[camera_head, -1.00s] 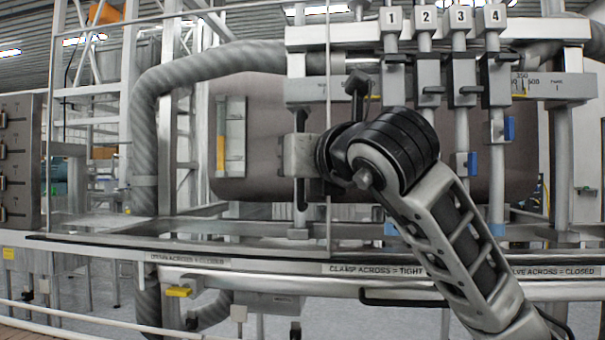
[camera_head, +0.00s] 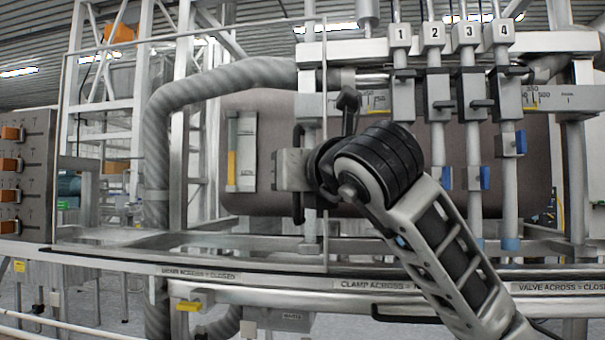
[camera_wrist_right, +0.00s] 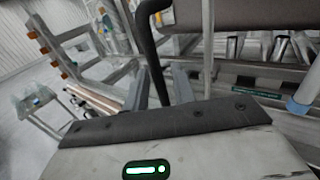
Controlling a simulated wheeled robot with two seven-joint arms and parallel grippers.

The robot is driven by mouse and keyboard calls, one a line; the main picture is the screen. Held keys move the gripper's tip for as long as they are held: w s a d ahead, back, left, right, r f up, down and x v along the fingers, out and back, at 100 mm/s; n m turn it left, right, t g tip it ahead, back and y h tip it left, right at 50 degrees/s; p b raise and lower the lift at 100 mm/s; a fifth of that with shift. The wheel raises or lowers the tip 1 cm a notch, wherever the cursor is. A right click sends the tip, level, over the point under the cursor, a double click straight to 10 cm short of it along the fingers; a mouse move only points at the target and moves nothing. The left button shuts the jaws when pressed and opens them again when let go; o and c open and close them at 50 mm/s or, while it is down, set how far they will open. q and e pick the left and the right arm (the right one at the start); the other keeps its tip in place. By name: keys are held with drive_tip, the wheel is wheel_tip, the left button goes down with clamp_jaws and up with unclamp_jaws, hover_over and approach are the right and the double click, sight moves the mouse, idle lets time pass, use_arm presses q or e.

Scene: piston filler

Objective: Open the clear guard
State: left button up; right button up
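The clear guard is a see-through panel with a thin frame (camera_head: 325,90) at its right edge, in front of the machine's left half. Its top edge slants up to the right, and it stands partly swung out from the machine. A black upright handle (camera_head: 298,207) sits near that right edge; it also shows in the right wrist view (camera_wrist_right: 152,50), between two grey fingers. My right gripper (camera_head: 290,170) appears shut around the handle's middle, though the contact is partly hidden. My left gripper is not in view.
Four numbered valve columns (camera_head: 434,75) with black levers stand to the right behind my right arm. A ribbed grey hose (camera_head: 157,140) and a brown tank (camera_head: 270,115) lie behind the guard. A panel with orange knobs (camera_head: 28,175) is at far left. A labelled rail (camera_head: 250,277) runs along the front.

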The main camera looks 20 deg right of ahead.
use_arm(q)
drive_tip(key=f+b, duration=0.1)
drive_tip(key=b, duration=0.2)
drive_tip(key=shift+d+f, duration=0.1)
use_arm(e)
drive_tip(key=s+d, duration=0.1)
drive_tip(key=s, duration=1.5)
drive_tip(key=shift+d, duration=0.35)
drive_tip(key=shift+w, duration=0.15)
